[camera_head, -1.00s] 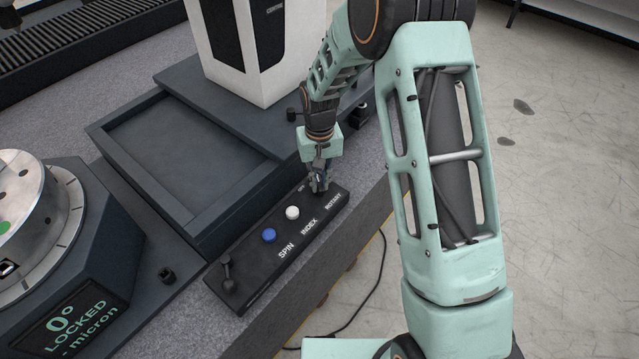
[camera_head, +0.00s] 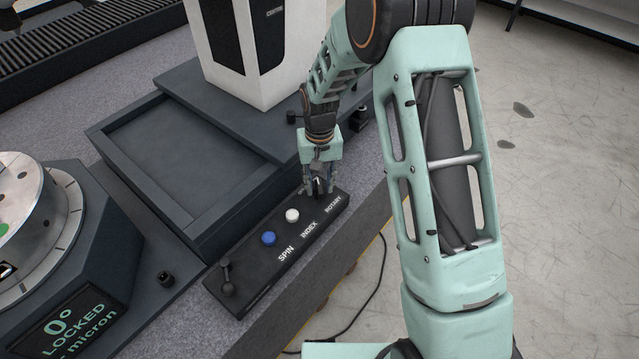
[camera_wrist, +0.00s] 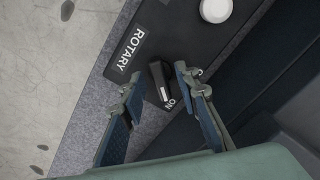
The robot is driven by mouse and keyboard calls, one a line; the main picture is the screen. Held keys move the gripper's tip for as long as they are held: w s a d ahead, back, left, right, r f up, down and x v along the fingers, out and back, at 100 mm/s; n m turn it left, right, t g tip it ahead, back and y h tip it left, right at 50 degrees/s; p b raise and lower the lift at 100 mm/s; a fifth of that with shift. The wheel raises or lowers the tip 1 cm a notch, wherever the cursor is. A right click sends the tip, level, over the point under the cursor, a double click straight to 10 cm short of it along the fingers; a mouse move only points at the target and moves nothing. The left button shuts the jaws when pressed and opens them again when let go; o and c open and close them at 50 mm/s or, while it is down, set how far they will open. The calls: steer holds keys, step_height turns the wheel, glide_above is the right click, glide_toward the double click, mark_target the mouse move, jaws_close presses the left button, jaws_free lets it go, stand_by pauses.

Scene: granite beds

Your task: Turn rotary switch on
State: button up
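The rotary switch is a dark knob (camera_wrist: 158,82) with a white pointer line, next to the "ROTARY" label in the wrist view. Its white line lies at the end near the "ON" lettering (camera_wrist: 171,104); I cannot tell whether it lines up exactly. My gripper (camera_wrist: 159,76) is open, with one finger on each side of the knob and small gaps showing. In the head view my gripper (camera_head: 318,186) is low over the far right end of the black control panel (camera_head: 262,262), and it mostly hides the knob there.
The panel also has a white button (camera_head: 292,215), a blue button (camera_head: 269,237) and a small lever (camera_head: 227,277). A round table (camera_head: 30,220) with a display reading "0° LOCKED" (camera_head: 70,325) stands at the left. A white housing (camera_head: 285,75) rises behind my wrist.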

mark_target(319, 187)
steer(key=shift+r, duration=0.15)
step_height(319, 187, up, 12)
stand_by(0.4)
stand_by(0.4)
